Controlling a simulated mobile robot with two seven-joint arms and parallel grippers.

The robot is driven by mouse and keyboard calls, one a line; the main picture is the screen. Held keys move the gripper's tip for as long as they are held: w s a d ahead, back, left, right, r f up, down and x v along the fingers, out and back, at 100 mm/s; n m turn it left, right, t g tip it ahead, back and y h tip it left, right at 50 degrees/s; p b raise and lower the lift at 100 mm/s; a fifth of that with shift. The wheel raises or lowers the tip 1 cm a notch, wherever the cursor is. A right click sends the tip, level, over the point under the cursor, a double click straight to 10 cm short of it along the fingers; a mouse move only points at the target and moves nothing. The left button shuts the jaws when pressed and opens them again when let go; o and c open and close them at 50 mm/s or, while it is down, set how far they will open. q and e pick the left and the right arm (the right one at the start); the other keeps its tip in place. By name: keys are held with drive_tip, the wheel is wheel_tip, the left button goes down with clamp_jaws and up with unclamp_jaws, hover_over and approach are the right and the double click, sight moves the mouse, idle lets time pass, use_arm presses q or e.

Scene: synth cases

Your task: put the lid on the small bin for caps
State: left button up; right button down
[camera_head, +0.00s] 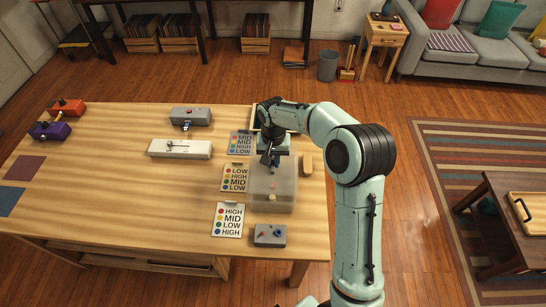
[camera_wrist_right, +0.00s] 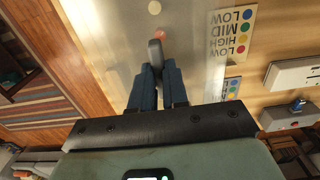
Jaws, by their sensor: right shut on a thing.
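My right gripper (camera_head: 268,160) is over the right part of the wooden table, above a pale grey, box-like thing (camera_head: 285,197). In the right wrist view its two dark fingers (camera_wrist_right: 157,88) are shut on a small grey, rounded piece (camera_wrist_right: 155,50). I cannot tell whether this piece is the lid's knob or part of something else. Below it the grey surface (camera_wrist_right: 115,45) shows a reddish dot and a pale dot. I cannot tell for sure which thing is the small bin for caps or its lid. My left gripper is not in view.
Cards with coloured dots (camera_head: 235,177) lie left of the grey box. A white device (camera_head: 180,148) and a grey one (camera_head: 190,116) stand further left. The table's middle front (camera_head: 130,205) is clear.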

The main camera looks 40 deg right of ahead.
sight(273, 162)
drive_tip(key=shift+s+f, duration=0.1)
drive_tip(key=shift+f, duration=0.65)
drive_tip(key=shift+f+b, duration=0.55)
drive_tip(key=shift+f, duration=0.2)
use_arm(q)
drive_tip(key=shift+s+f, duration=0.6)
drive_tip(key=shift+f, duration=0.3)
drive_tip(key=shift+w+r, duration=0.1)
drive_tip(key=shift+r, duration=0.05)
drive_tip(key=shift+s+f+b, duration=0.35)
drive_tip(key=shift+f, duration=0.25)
use_arm(e)
drive_tip(key=shift+f, duration=0.95)
drive_tip(key=c, duration=1.1)
unclamp_jaws()
drive_tip(key=shift+o, duration=0.2)
drive_tip(key=shift+r, duration=0.1)
